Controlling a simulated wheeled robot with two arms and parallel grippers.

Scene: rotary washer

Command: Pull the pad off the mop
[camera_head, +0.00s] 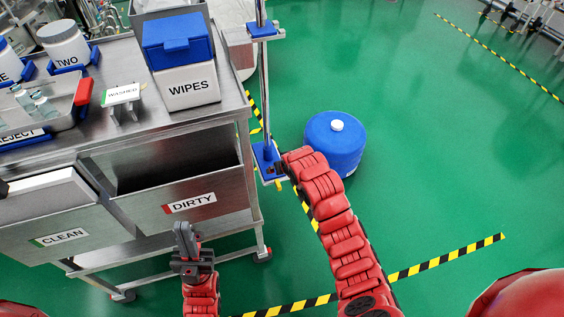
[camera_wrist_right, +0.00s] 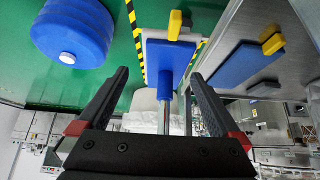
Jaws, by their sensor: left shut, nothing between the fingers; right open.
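The mop stands upright beside the cart's right side in the head view. Its thin pole (camera_head: 263,95) runs down to a blue head (camera_head: 265,155) with a pale edge beneath and a yellow tab (camera_head: 278,186) below. In the right wrist view, the blue mop head (camera_wrist_right: 166,62) and a yellow tab (camera_wrist_right: 174,25) lie beyond the fingertips. The pad itself is hard to separate from the head. My right gripper (camera_wrist_right: 160,75) is open and empty, facing the mop; the arm largely hides it in the head view. My left gripper (camera_head: 183,230) is shut and empty before the DIRTY drawer.
A steel cart (camera_head: 240,100) carries a WIPES box (camera_head: 188,85), jars and a tray. Its DIRTY bin (camera_head: 190,203) and CLEAN bin (camera_head: 62,237) face me. A blue drum (camera_head: 335,145) stands right of the mop. Green floor is clear farther right.

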